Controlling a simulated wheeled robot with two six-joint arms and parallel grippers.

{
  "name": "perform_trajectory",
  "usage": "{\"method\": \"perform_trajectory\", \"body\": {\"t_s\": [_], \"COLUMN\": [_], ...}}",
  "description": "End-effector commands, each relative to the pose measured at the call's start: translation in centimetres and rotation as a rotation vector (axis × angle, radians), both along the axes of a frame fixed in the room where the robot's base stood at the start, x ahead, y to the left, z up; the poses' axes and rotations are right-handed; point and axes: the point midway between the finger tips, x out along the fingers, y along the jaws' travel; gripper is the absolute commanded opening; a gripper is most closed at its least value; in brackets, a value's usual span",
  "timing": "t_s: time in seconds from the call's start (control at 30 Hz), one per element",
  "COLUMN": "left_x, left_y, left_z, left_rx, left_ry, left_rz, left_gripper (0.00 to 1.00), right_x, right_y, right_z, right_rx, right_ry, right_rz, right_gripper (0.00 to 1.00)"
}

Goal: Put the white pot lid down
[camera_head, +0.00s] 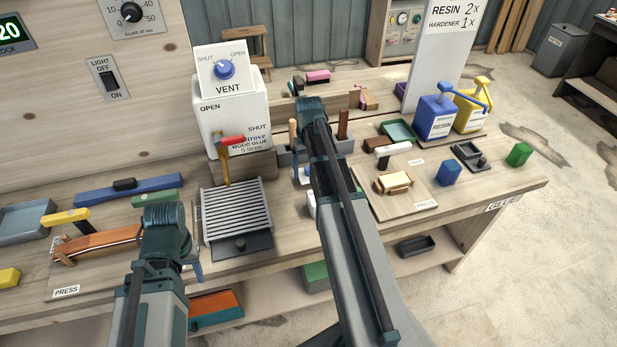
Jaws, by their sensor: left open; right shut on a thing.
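My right arm reaches up over the bench, and its wrist hides most of my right gripper (302,172). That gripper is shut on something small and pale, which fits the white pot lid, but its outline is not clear. A white object (311,205), perhaps a pot, shows in part beside the arm, below the gripper; I cannot tell whether they touch. My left gripper (197,270) is open, mostly hidden behind its own arm, near the bench's front edge and below the ribbed metal grate.
A white glue tank (232,112) with a red-handled tap stands behind the grate (236,216). Bare bench shows near the right front edge.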

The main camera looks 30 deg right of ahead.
Motion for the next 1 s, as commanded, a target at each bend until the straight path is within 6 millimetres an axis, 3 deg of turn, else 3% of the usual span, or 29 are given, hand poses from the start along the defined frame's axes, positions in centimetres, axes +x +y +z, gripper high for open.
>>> {"method": "perform_trajectory", "body": {"t_s": [0.03, 0.17, 0.6, 0.63, 0.7, 1.0], "left_x": [0.0, 0.0, 0.0, 0.0, 0.0, 0.0], "left_y": [0.0, 0.0, 0.0, 0.0, 0.0, 0.0], "left_z": [-1.3, -2.6, -2.9, -2.7, -2.7, -2.6], "left_rx": [0.0, 0.0, 0.0, 0.0, 0.0, 0.0], "left_ry": [0.0, 0.0, 0.0, 0.0, 0.0, 0.0], "left_rz": [0.0, 0.0, 0.0, 0.0, 0.0, 0.0], "left_gripper": [0.5, 0.5, 0.5, 0.5, 0.5, 0.5], "right_x": [0.0, 0.0, 0.0, 0.0, 0.0, 0.0], "right_y": [0.0, 0.0, 0.0, 0.0, 0.0, 0.0], "right_z": [-1.3, -2.6, -2.9, -2.7, -2.7, -2.6], "right_rx": [0.0, 0.0, 0.0, 0.0, 0.0, 0.0], "right_ry": [0.0, 0.0, 0.0, 0.0, 0.0, 0.0], "right_rz": [0.0, 0.0, 0.0, 0.0, 0.0, 0.0], "right_gripper": [0.32, 0.32, 0.32, 0.89, 1.0, 1.0]}}
